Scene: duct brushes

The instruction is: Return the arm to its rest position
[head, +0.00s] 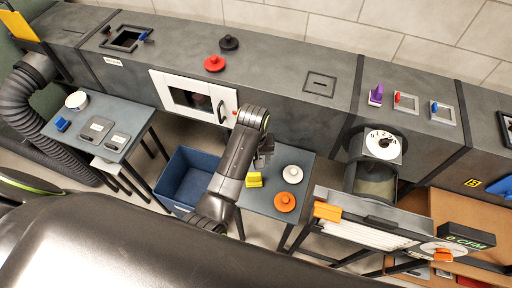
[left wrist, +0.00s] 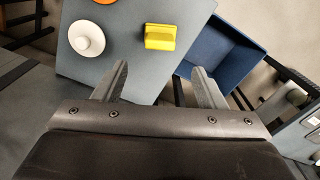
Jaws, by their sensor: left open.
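My left arm (head: 235,160) reaches up over the middle of the scene in the head view, bent at its top joint. Its gripper (head: 264,158) hangs above the small grey table (head: 258,202). In the left wrist view the gripper (left wrist: 159,70) is open, with nothing between its fingers. A yellow block (head: 254,180) lies beyond the fingertips on the table and also shows in the left wrist view (left wrist: 160,37). A white round knob piece (head: 292,174) and an orange one (head: 285,202) stand beside it. My right gripper is not in view.
A blue bin (head: 178,172) stands left of the table. The grey duct (head: 290,85) runs behind, with an open-framed white door (head: 192,97). Red (head: 214,63) and black (head: 229,42) knob pieces sit on the duct. Another table (head: 82,147) stands at left.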

